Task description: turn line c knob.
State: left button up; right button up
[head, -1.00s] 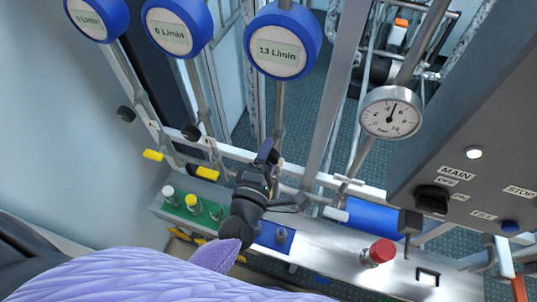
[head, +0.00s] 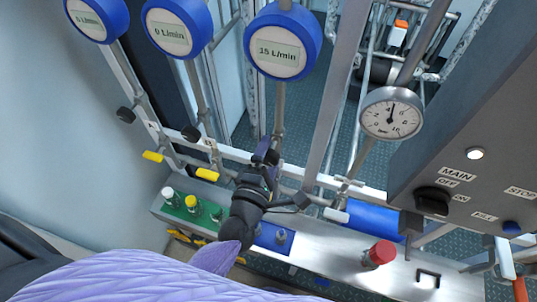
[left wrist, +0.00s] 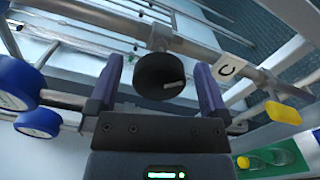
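The line C knob (left wrist: 160,76) is a round black knob with a pale mark, on a pipe beside a white "C" label (left wrist: 229,68) in the left wrist view. My left gripper (left wrist: 156,72) has its two fingers on either side of the knob, with gaps visible between them and the knob. In the head view my left gripper (head: 266,160) is at the third pipe and hides the knob. The round blue flow display (head: 281,48) above that pipe reads 15 L/min. My right gripper is not in view.
Two other black knobs (head: 126,115) (head: 191,133) sit on the pipes to the left, below displays reading 0 L/min. Yellow handles (head: 206,174) are close by. A pressure gauge (head: 391,114), a red button (head: 379,253) and a grey control box (head: 480,150) stand to the right.

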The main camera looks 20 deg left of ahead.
pick_arm(q)
jog(key=s+b, duration=0.1)
jog(key=s, duration=0.9)
jog(key=shift+a+b, duration=0.2)
jog(key=shift+b, duration=0.1)
